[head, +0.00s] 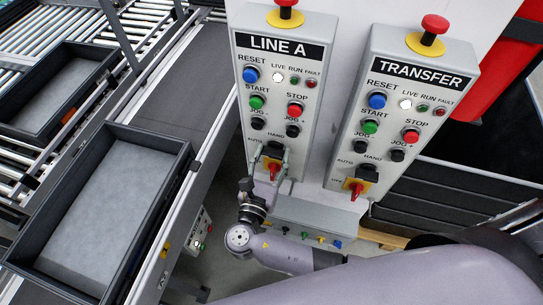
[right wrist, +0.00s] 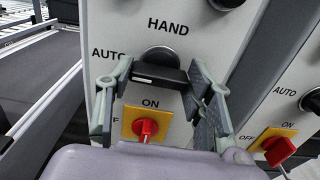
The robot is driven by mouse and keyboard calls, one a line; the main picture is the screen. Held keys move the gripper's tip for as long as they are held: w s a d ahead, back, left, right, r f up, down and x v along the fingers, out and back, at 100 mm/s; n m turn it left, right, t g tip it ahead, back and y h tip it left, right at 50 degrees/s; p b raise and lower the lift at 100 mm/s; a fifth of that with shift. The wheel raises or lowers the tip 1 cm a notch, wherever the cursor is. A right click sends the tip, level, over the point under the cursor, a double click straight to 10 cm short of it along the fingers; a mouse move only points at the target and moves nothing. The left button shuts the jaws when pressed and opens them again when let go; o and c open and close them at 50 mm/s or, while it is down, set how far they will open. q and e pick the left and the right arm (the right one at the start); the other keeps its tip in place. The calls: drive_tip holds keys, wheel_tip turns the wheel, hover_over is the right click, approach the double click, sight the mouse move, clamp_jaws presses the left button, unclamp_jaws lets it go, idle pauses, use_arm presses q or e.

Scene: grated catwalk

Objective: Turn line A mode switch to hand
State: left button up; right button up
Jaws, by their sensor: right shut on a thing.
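The LINE A panel (head: 277,88) stands left of the TRANSFER panel. Its mode switch (right wrist: 158,72) is a black knob with a bar handle, below the HAND label (right wrist: 168,34) and right of the AUTO label (right wrist: 107,54). The bar lies roughly level, with a white mark at its left end, on the AUTO side. My right gripper (right wrist: 163,84) is shut on the switch, one finger at each end of the bar. In the head view the right gripper (head: 270,157) partly hides the switch. My left gripper is in neither view.
A red ON/OFF switch (right wrist: 146,127) on a yellow plate sits just below the mode switch, close to my fingers. The TRANSFER panel (head: 402,105) is close on the right. A grey tray (head: 185,160) and conveyor rollers (head: 62,27) lie to the left.

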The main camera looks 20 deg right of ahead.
drive_tip(key=shift+f+m+b, duration=0.15)
drive_tip(key=shift+m+b, duration=7.25)
drive_tip(key=shift+m, duration=1.5)
drive_tip(key=o, duration=1.2)
drive_tip(key=shift+c, duration=0.2)
drive_tip(key=v, duration=1.2)
